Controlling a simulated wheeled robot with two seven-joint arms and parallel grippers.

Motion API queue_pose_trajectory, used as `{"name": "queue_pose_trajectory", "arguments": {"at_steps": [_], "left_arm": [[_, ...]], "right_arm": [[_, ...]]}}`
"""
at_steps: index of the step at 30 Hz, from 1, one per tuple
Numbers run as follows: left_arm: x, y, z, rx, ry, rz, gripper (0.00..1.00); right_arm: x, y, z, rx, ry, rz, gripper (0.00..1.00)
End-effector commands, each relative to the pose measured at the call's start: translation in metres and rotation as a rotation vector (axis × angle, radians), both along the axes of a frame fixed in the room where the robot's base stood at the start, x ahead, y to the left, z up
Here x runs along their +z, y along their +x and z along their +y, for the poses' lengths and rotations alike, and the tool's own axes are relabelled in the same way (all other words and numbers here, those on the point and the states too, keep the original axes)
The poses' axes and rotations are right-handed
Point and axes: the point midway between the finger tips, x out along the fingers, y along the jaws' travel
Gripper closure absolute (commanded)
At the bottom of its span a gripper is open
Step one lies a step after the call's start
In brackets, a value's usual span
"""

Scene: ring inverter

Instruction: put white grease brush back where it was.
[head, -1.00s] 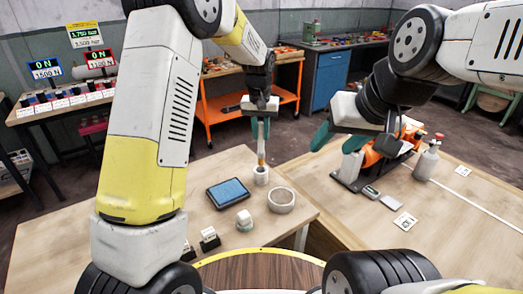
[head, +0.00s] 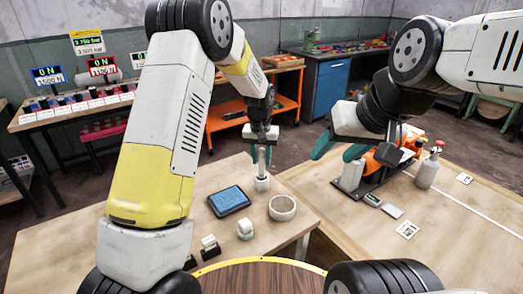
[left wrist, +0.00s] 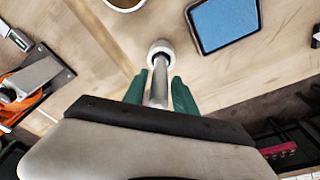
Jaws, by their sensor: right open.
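The white grease brush (head: 262,160) stands upright with its lower end in a small white cup (head: 262,184) on the left table. My left gripper (head: 263,158) is above the cup with its fingers apart on either side of the brush handle. In the left wrist view the brush handle (left wrist: 159,85) passes between the two green fingers, with a narrow gap on each side, and runs into the cup (left wrist: 160,48). The bristles are hidden in the cup. My right gripper (head: 338,146) is open and empty above the right table.
A blue pad in a dark tray (head: 229,200), a white ring (head: 282,208) and a small white-and-green piece (head: 245,229) are near the cup. An orange device (head: 384,158) and a spray bottle (head: 428,166) stand on the right table. A gap separates the tables.

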Motion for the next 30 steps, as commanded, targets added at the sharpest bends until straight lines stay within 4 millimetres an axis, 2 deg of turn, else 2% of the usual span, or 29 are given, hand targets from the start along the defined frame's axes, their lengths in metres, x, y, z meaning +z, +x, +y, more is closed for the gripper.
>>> {"name": "queue_pose_trajectory", "arguments": {"at_steps": [10, 14, 17, 24, 30], "left_arm": [[0.001, 0.000, 0.000, 0.000, 0.000, 0.000, 0.56], [0.010, -0.001, 0.000, 0.000, 0.000, -0.001, 0.56], [0.026, -0.002, 0.000, 0.000, -0.002, -0.004, 0.56], [0.078, -0.010, 0.002, 0.000, -0.002, -0.004, 0.56], [0.110, -0.015, 0.002, 0.000, -0.001, -0.002, 0.56]], "right_arm": [[0.000, 0.000, 0.000, 0.000, 0.000, 0.000, 0.48], [0.000, 0.000, 0.000, 0.000, 0.000, 0.000, 0.48], [0.000, 0.000, 0.000, 0.000, 0.000, 0.000, 0.48], [0.000, 0.000, 0.000, 0.000, 0.000, 0.000, 0.48], [0.000, 0.000, 0.000, 0.000, 0.000, 0.000, 0.48]]}}
